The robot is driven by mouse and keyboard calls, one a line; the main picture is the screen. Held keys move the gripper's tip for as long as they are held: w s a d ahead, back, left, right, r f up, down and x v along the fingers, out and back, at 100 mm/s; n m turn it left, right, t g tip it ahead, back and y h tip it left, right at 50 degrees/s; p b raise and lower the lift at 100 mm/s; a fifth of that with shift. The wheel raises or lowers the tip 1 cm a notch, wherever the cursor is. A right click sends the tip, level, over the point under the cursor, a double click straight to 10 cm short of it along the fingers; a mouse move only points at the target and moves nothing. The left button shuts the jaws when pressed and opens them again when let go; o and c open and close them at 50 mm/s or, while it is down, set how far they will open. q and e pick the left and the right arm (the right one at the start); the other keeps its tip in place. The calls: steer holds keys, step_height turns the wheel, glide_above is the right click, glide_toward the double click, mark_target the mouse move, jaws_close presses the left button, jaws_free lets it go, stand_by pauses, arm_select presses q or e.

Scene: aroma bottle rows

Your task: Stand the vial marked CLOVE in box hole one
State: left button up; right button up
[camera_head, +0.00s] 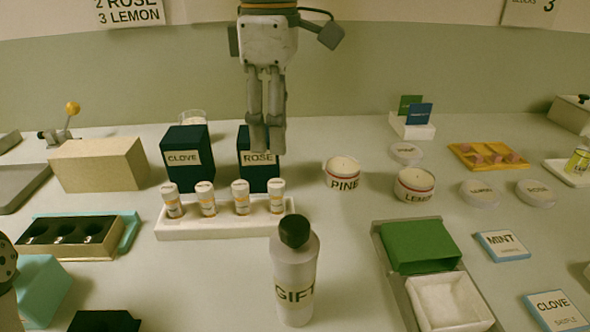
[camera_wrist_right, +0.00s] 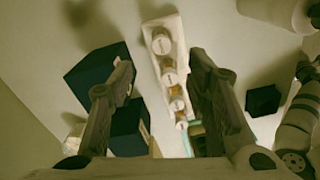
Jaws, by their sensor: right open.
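Several white-capped vials with orange-and-white labels (camera_head: 207,199) stand in a row in a white rack (camera_head: 220,229); their print is too small to read, so I cannot tell which is CLOVE. The row also shows between my fingers in the right wrist view (camera_wrist_right: 168,73). A dark box with a row of three round holes (camera_head: 68,250) sits at the left on a teal base; its holes look empty. My right gripper (camera_head: 267,150) is open and empty, pointing down in front of the ROSE box, above and behind the rack. My left gripper is not clearly seen.
Dark CLOVE (camera_head: 183,158) and ROSE (camera_head: 258,182) boxes stand behind the rack. A tall GIFT bottle (camera_head: 294,275) stands in front of its right end. A tan block (camera_head: 100,165) lies behind the holed box.

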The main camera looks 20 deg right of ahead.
mark_target(276, 183)
step_height(276, 183, down, 11)
steer(key=shift+s+a+f, duration=0.1)
steer(key=shift+s+f, duration=0.05)
steer(key=shift+f, duration=0.05)
steer(key=c, duration=1)
